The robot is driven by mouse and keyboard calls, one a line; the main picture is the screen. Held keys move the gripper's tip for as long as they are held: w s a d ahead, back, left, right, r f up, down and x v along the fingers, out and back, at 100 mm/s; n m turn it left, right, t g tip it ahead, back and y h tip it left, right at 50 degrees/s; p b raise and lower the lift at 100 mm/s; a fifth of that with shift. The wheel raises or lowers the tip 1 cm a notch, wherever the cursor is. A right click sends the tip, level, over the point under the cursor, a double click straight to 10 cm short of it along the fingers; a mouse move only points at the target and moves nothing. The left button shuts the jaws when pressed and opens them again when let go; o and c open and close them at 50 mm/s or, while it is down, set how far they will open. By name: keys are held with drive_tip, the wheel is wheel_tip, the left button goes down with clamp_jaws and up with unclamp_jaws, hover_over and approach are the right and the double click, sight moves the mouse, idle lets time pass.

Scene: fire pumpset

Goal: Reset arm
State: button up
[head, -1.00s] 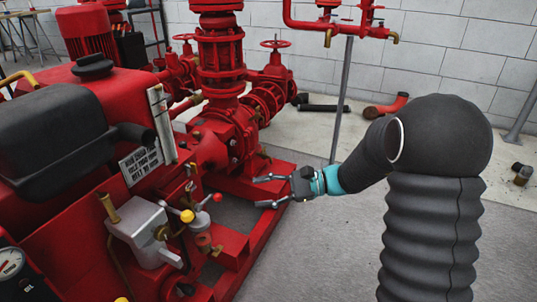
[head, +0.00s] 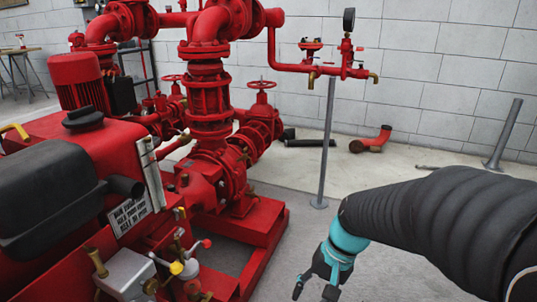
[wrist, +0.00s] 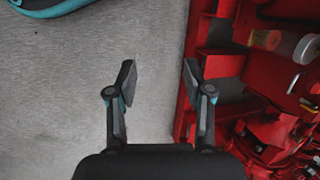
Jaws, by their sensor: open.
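My gripper (head: 314,291) hangs at the lower middle of the head view, at the end of my dark sleeved arm, to the right of the red pumpset frame. In the wrist view my gripper (wrist: 160,80) has its two fingers apart with nothing between them. Grey floor shows beyond the left finger and in the gap. The red frame (wrist: 205,75) of the pumpset lies beside and beyond the right finger.
The red pumpset (head: 210,170) fills the left of the head view, with small levers (head: 177,268) at the front. A thin grey post (head: 325,150) stands behind my arm under a gauge pipe (head: 347,70). A loose red elbow pipe (head: 373,142) lies near the wall. Floor between frame and post is clear.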

drive_tip(key=s+d+r+n+t+h+p, duration=0.1)
drive_tip(key=s+d+r+t+h+p, duration=0.1)
drive_tip(key=r, duration=0.6)
drive_tip(key=s+d+r+n+t+h+p, duration=0.1)
drive_tip(key=s+d+r+n+t+p, duration=0.1)
drive_tip(key=s+r, duration=0.4)
wheel_tip(320, 180, up, 3)
drive_tip(key=d+t+p, duration=0.1)
drive_tip(key=d+t, duration=0.1)
drive_tip(key=shift+d+t+h, duration=0.2)
drive_tip(key=shift+t+h, duration=0.1)
drive_tip(key=shift+h, duration=0.1)
